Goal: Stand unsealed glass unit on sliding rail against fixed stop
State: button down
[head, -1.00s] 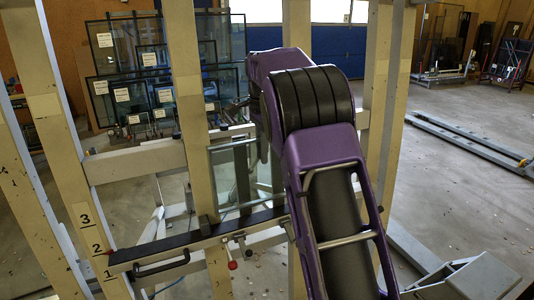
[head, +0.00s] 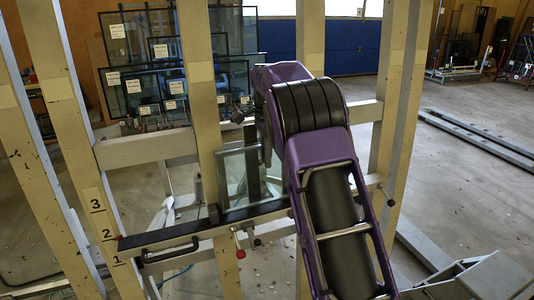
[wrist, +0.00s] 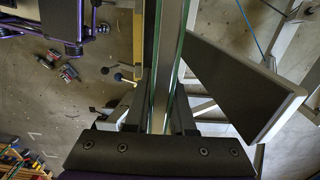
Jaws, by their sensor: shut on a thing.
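The glass unit (head: 236,176) is an upright, clear double pane with a pale spacer frame. In the head view its lower edge is at or just above the dark-topped sliding rail (head: 170,238); I cannot tell if they touch. A small dark block (head: 214,213), perhaps the fixed stop, stands by its lower left corner. My gripper (wrist: 160,125) is shut on the glass unit, which shows edge-on between the jaws in the wrist view (wrist: 181,45).
Tall cream posts (head: 200,100) stand behind the rail, with a cross beam (head: 145,150) between them. A black handle (head: 165,250) and a red knob (head: 240,253) are on the rail's front. Labelled panes (head: 140,92) are stacked behind.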

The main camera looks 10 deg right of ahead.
jog(key=shift+f, duration=0.3)
dwell(0.6)
jog(key=c, duration=0.8)
grip_release()
jog(key=shift+o, duration=0.6)
jog(key=shift+f, duration=0.2)
jog(key=shift+r, duration=0.1)
notch_tip(320, 180, up, 10)
jog(key=w+p, duration=0.1)
jog(key=shift+a+p, duration=0.15)
jog(key=shift+p, duration=0.2)
